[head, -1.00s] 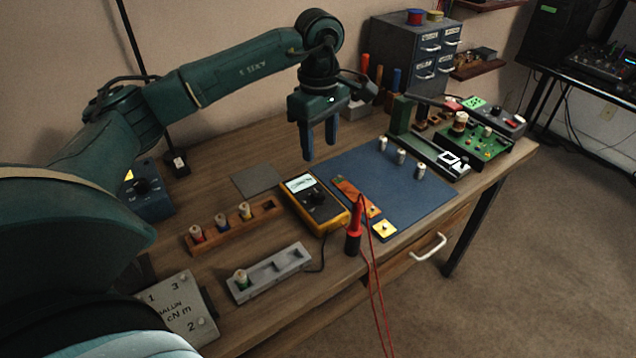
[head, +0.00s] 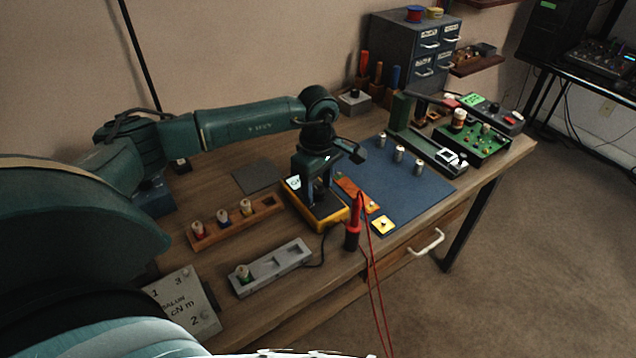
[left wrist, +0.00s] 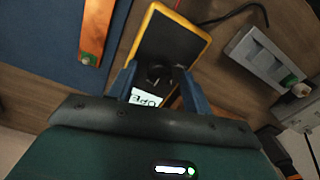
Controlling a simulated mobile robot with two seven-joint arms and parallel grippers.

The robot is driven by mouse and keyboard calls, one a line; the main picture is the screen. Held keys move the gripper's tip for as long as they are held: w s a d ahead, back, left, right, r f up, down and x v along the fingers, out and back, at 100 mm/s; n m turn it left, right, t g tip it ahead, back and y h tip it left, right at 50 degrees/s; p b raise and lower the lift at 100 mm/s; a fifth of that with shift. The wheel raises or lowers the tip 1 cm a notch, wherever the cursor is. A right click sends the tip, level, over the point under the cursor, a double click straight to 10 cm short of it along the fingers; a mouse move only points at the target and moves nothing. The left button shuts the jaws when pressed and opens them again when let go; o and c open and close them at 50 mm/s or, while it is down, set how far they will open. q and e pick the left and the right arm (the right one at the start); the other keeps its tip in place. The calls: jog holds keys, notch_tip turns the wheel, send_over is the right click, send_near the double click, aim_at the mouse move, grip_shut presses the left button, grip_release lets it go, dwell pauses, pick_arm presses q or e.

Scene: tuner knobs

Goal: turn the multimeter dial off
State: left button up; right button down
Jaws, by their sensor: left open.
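The multimeter (head: 327,225) is a yellow-edged, black-faced box lying on the workbench. In the left wrist view the multimeter (left wrist: 172,38) shows its round black dial (left wrist: 159,75) and part of its lit display (left wrist: 148,97). My left gripper (head: 321,196) points down over the multimeter and hides the dial in the head view. In the left wrist view the left gripper (left wrist: 158,82) is open, with one blue finger on each side of the dial. I cannot tell whether the fingers touch it. My right gripper is not in view.
A red probe (head: 353,222) with a red cable stands at the multimeter's right. A blue mat (head: 432,185) with small knobs lies beyond it. A wooden knob rack (head: 255,219) and a grey tray (head: 292,258) lie left and in front. A green circuit board (head: 488,146) is farther right.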

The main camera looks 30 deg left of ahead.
pick_arm(q)
jog(key=shift+c, duration=0.4)
jog(key=c, duration=0.9)
